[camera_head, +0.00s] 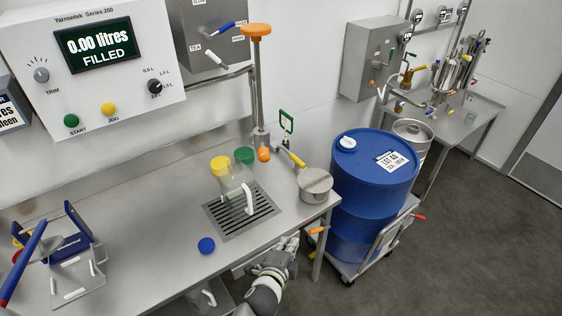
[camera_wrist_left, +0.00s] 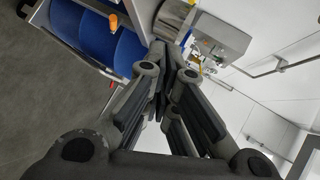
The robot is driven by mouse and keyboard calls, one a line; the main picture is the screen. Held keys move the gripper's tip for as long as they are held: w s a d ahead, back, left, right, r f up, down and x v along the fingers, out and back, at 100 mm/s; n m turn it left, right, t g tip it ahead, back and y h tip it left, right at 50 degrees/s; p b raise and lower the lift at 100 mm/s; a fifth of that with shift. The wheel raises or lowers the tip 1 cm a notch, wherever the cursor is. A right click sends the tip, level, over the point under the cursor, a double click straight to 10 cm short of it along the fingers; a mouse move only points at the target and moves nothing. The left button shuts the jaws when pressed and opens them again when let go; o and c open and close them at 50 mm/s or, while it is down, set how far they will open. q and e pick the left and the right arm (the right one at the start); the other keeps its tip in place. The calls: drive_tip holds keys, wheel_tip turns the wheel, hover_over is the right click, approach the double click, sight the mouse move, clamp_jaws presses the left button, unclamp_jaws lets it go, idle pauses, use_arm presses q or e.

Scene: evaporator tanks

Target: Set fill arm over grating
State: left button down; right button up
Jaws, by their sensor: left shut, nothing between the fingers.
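The fill arm appears to be the slim steel post (camera_head: 257,95) with an orange knob on top and an orange tip (camera_head: 264,154) low beside it, at the back of the bench. The dark slotted grating (camera_head: 226,223) is set in the bench top, in front of and left of the post. A clear jug (camera_head: 232,187) with a white handle stands on the grating. My left gripper (camera_head: 290,242) is shut and empty at the bench's front edge, right of and nearer than the grating. Its closed fingers (camera_wrist_left: 170,58) fill the middle of the left wrist view. My right gripper is not in view.
A steel pan (camera_head: 315,184) sits at the bench's right end, beside the blue drum (camera_head: 370,190) on a trolley. A blue cap (camera_head: 206,245) lies left of the gripper. Yellow (camera_head: 220,165) and green (camera_head: 244,155) lids are behind the grating. A blue-framed device (camera_head: 62,245) stands left.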

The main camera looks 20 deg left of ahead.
use_arm(q)
drive_tip(key=w+a+r+m+t+y, duration=0.1)
drive_tip(key=w+r+t, duration=0.1)
drive_tip(key=r, duration=0.8)
drive_tip(key=w+a+r+m+t+y, duration=0.1)
drive_tip(key=w+r+m+t, duration=0.1)
drive_tip(key=r, duration=0.7)
drive_tip(key=w+p, duration=0.2)
drive_tip(key=w, duration=0.8)
drive_tip(key=a+p, duration=0.1)
drive_tip(key=s+a+p, duration=0.1)
drive_tip(key=a, duration=0.1)
drive_tip(key=s+a+p, duration=0.1)
drive_tip(key=shift+s+a, duration=0.15)
drive_tip(key=shift+a, duration=0.1)
